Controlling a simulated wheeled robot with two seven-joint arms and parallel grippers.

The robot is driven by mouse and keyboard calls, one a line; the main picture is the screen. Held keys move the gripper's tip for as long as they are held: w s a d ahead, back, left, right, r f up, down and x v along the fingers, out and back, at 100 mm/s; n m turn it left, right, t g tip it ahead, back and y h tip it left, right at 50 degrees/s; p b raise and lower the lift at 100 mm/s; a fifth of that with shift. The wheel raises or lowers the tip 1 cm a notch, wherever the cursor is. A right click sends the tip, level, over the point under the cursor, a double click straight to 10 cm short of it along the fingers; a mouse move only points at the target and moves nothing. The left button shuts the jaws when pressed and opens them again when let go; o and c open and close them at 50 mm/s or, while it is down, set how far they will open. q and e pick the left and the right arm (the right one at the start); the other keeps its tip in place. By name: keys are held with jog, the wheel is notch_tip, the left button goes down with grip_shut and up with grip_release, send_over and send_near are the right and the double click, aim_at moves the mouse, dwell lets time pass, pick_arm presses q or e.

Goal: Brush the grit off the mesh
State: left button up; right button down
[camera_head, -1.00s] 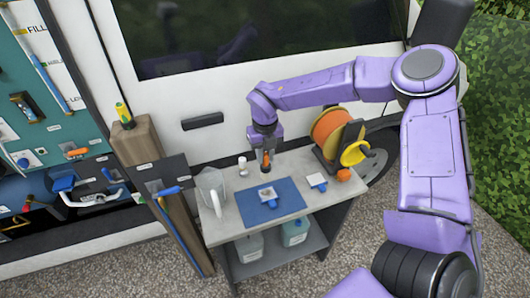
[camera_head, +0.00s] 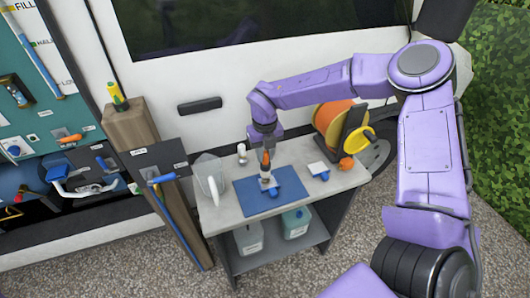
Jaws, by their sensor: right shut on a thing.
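My right gripper (camera_head: 264,151) is shut on an orange-handled brush (camera_head: 266,164), held upright over the blue mat (camera_head: 252,204). The brush's pale lower end is at a small square piece with a blue tab (camera_head: 272,191), which seems to be the mesh. It lies on the mat, partly hidden by the brush. I cannot tell whether the bristles touch it, and any grit is too small to make out. My left gripper is not in view.
A clear pitcher (camera_head: 211,184) and a small white bottle (camera_head: 242,152) stand left of the mat. A white blue-tabbed piece (camera_head: 318,169), an orange object (camera_head: 346,163) and an orange reel (camera_head: 330,120) are to the right. Jugs (camera_head: 296,222) stand on the lower shelf.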

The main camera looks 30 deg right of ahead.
jog(key=shift+f+b, duration=0.45)
jog(key=shift+f, duration=0.2)
dwell(0.3)
jog(key=shift+r, duration=0.1)
